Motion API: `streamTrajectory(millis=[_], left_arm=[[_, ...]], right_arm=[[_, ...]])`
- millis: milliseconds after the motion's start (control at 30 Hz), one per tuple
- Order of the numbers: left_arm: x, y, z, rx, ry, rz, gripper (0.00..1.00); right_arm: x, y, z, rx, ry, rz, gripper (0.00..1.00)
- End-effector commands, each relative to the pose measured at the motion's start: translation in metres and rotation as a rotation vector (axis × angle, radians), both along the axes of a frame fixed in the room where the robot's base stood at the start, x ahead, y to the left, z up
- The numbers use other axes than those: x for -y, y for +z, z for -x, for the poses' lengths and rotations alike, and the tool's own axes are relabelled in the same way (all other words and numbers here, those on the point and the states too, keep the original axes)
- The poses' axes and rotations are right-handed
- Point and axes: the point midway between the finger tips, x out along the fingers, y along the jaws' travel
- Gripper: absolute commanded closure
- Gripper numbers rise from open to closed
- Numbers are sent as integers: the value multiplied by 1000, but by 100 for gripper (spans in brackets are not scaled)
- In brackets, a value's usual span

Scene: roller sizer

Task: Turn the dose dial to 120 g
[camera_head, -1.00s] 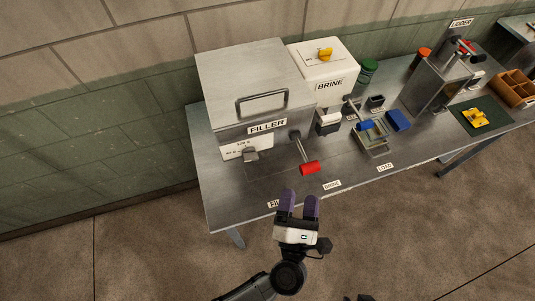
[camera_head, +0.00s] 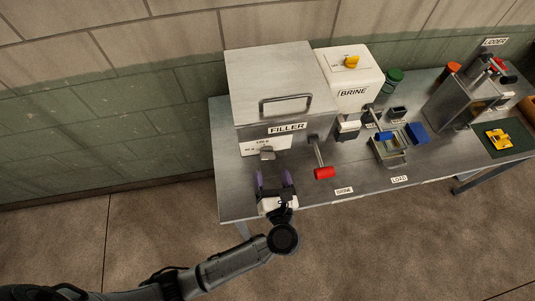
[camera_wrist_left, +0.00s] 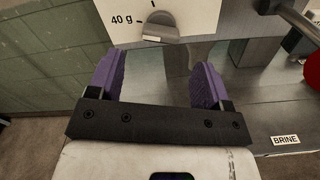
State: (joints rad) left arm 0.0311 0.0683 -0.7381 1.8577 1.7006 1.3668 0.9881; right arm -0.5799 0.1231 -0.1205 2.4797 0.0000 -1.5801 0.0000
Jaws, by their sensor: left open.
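The dose dial (camera_head: 267,153) is a grey knob on the white scale plate low on the front of the steel FILLER box (camera_head: 245,88). In the left wrist view the dial (camera_wrist_left: 158,30) sits just beyond the fingertips, with "40 g" printed to its left and a tick above it. I cannot tell which mark it points to. My left gripper (camera_head: 273,180) is open and empty, its purple fingers spread and pointing at the dial. In the wrist view the fingers (camera_wrist_left: 157,76) stand either side of the knob's line, apart from it. My right gripper is out of view.
A lever with a red grip (camera_head: 324,172) juts forward just right of the dial. The white BRINE box (camera_head: 350,80) with a yellow knob (camera_head: 352,61) stands to the right. The steel table (camera_head: 235,190) is bare left of the dial.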

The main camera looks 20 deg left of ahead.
Motion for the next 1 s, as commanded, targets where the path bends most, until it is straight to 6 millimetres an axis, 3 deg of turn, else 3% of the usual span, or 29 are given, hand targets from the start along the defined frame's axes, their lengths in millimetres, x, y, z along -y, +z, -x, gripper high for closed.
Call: streamTrajectory(millis=[200, 400, 867, 1000], left_arm=[[-21, 3, -29, 0, 1, -4, 28], [-31, 1, -45, -1, -1, -2, 28], [-35, 0, -51, -1, -1, -1, 28], [-35, 0, -51, -1, -1, -1, 39]], right_arm=[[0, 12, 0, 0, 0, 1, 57], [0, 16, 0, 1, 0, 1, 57], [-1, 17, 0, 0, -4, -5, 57], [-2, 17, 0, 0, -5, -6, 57]])
